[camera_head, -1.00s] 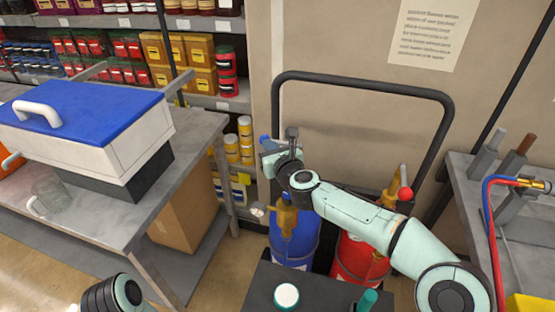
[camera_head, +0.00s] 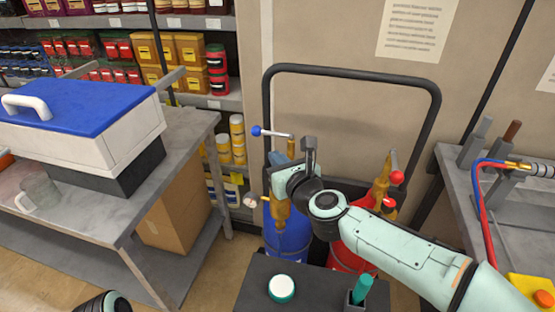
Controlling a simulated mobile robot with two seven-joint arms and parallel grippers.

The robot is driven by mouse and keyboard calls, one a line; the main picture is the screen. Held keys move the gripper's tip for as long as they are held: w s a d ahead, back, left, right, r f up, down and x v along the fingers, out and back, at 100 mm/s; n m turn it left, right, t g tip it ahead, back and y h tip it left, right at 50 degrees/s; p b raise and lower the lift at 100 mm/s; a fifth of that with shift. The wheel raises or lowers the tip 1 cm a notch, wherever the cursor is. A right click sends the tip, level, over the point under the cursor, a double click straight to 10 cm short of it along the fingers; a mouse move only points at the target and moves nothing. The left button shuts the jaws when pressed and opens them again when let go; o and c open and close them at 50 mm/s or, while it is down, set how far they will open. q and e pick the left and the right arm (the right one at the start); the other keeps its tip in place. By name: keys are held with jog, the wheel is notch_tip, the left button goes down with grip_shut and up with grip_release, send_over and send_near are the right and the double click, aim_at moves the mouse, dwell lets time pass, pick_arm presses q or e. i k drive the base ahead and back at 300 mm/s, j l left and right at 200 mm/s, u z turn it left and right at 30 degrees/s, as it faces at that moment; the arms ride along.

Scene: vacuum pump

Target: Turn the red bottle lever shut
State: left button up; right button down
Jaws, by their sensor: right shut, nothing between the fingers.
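The red bottle (camera_head: 343,258) stands on the right in the wheeled frame, partly hidden by my right arm. Its brass valve (camera_head: 380,178) rises above the arm. Its lever, a pale rod with a red ball knob (camera_head: 397,177), points down and slightly right from the valve top. The blue bottle (camera_head: 286,240) stands left of it, with a brass valve and a lever ending in a blue knob (camera_head: 256,131) that points left. My right gripper (camera_head: 309,145) is shut and empty, just right of the blue lever and left of the red valve, apart from the red lever. My left gripper is out of view.
The dark frame handle (camera_head: 352,72) arches behind the bottles. A grey bench (camera_head: 180,150) with a blue-lidded box is at left. A bench with hoses (camera_head: 478,200) is at right. A dark stand with a white-topped jar (camera_head: 281,288) is in front.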

aim_at(397, 177)
jog(key=k+l, duration=0.25)
jog(key=k, duration=0.2)
jog(key=k+l, duration=0.3)
jog(key=k, duration=0.2)
